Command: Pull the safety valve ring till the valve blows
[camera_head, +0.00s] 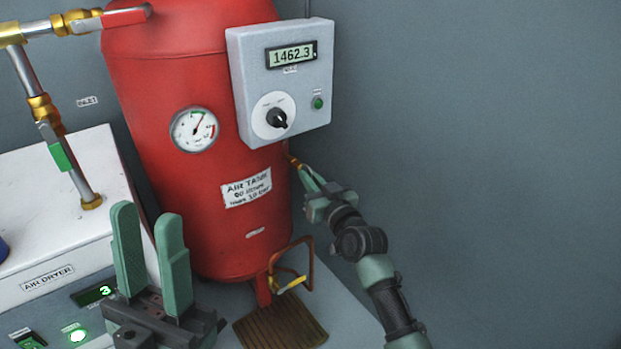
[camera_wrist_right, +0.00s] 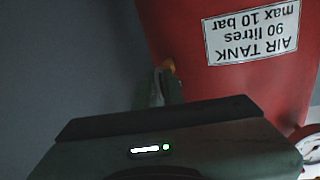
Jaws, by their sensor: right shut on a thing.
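The brass safety valve (camera_head: 294,161) sticks out from the right side of the red air tank (camera_head: 205,90), below the grey control box. In the right wrist view only a small brass bit (camera_wrist_right: 169,65) of it shows above my finger. My right gripper (camera_head: 307,174) is at the valve, shut on the ring. The ring itself is too small and covered to make out. My left gripper (camera_head: 146,212) is open and empty, fingers up, in front of the tank and apart from it.
A grey box (camera_head: 310,100) with display 1462.3 and a knob hangs on the tank. A pressure gauge (camera_head: 194,130) sits left. The white air dryer (camera_head: 50,215) stands at left. A copper drain pipe (camera_head: 308,262) with a yellow lever is below. The right is clear wall.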

